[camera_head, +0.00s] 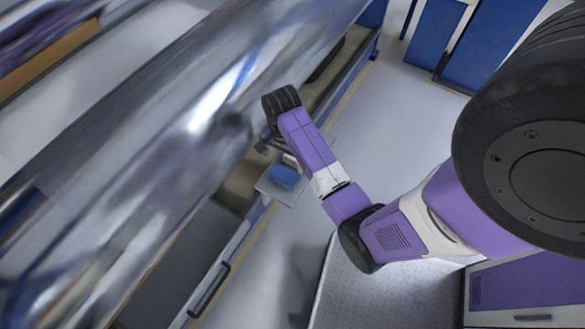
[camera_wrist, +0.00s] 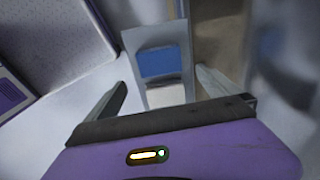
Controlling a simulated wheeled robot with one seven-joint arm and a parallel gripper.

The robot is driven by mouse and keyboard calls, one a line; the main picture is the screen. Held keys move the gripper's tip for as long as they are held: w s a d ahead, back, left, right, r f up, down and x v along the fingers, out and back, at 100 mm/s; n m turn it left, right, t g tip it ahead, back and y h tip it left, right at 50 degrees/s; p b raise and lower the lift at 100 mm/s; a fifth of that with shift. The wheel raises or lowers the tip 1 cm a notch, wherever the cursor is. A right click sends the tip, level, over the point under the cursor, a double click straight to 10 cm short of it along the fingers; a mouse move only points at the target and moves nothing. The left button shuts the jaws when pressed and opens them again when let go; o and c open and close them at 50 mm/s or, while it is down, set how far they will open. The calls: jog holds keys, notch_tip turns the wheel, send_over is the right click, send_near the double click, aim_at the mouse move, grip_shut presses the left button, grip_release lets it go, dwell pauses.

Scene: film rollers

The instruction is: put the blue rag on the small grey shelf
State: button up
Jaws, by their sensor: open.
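The blue rag (camera_head: 284,177) lies on the small grey shelf (camera_head: 266,187), which sticks out from the side of the machine. In the wrist view the blue rag (camera_wrist: 159,62) lies flat on the small grey shelf (camera_wrist: 130,42), with a white item (camera_wrist: 165,95) beside it on the near side. My gripper (camera_wrist: 160,90) is open, its two fingers apart on either side of the shelf in the picture, with nothing held between them. In the head view my gripper (camera_head: 268,145) is above and just beyond the shelf, partly hidden by my wrist.
A large shiny film roller (camera_head: 190,130) runs diagonally along the left, close to my gripper. A cabinet front with a black handle (camera_head: 209,290) is below the shelf. Blue panels (camera_head: 470,45) stand at the back right. The pale floor (camera_head: 385,120) to the right is clear.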

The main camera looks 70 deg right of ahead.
jog(key=s+a+n+t+h, duration=0.1)
jog(key=s+a+n+t, duration=0.2)
jog(key=a+n, duration=0.3)
jog(key=s+a+n+t+h, duration=0.25)
jog(key=a+n+t, duration=0.2)
jog(key=a, duration=0.35)
jog(key=s+a+r+n+t+y, duration=0.1)
jog(key=s+a+r+n+t, duration=0.1)
jog(key=r, duration=0.6)
jog(key=s+a+r+n+t+y, duration=0.1)
jog(key=s+a+r+n+t, duration=0.2)
jog(key=a+r, duration=0.3)
jog(key=s+a+r+n+t+y, duration=0.2)
jog(key=a+r+n, duration=0.2)
jog(key=r, duration=0.7)
jog(key=shift+s+a+n, duration=0.15)
jog(key=shift+s+n, duration=0.2)
